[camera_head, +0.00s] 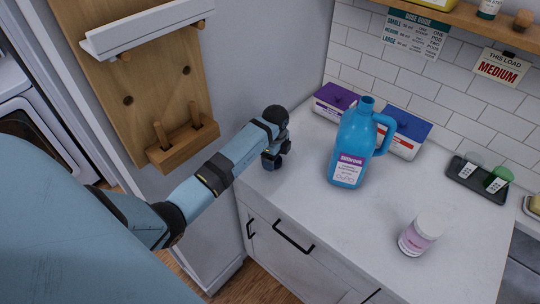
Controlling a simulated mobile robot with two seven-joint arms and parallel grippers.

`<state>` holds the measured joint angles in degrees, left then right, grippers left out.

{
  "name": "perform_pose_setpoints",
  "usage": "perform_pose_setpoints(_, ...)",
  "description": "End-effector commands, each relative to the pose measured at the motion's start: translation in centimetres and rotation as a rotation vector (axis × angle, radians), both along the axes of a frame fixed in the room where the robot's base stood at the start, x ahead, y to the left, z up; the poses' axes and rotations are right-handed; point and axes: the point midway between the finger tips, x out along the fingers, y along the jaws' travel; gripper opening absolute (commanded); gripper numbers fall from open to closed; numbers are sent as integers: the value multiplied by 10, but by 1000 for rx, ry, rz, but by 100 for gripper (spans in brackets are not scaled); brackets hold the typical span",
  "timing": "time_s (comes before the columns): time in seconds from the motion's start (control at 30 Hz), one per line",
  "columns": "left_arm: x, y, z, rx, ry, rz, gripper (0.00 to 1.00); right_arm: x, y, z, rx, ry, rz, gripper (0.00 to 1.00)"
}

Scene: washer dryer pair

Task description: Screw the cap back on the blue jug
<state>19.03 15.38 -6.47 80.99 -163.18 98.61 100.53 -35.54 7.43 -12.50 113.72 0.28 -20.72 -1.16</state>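The blue jug (349,143) stands upright on the white counter, with a purple and white label on its front and a handle on its right side. Its neck (367,102) points up and looks bare, with a blue rim. I cannot make out a loose cap that clearly belongs to it. My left gripper (274,163) hangs over the counter's left end, to the left of the jug and apart from it. Its dark fingers are small and partly hidden, so whether they are open is unclear. My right gripper is out of view.
A white tub (420,234) with a pink label stands at the counter's front right. A purple box (333,101) and a blue-white box (408,133) stand behind the jug. A dark tray (466,185) holds a clear and a green cup. A wooden rack (135,90) hangs left.

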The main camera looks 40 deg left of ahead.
Motion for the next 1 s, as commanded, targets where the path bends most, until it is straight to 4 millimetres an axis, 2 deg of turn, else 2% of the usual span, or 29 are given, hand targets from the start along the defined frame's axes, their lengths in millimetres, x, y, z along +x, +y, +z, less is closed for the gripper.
perform_pose_setpoints(0.13,-1,-6,-5,0,0,1,79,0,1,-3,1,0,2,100)
perform_pose_setpoints(0.53,-1,-7,-5,1,0,1,79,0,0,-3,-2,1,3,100)
perform_pose_setpoints(0.57,-1,-7,-5,0,0,1,74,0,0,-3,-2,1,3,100)
perform_pose_setpoints(0.77,-1,-7,-5,0,0,1,28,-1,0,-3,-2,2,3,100)
perform_pose_setpoints(1.0,-1,-7,-5,0,0,1,26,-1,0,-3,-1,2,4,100)
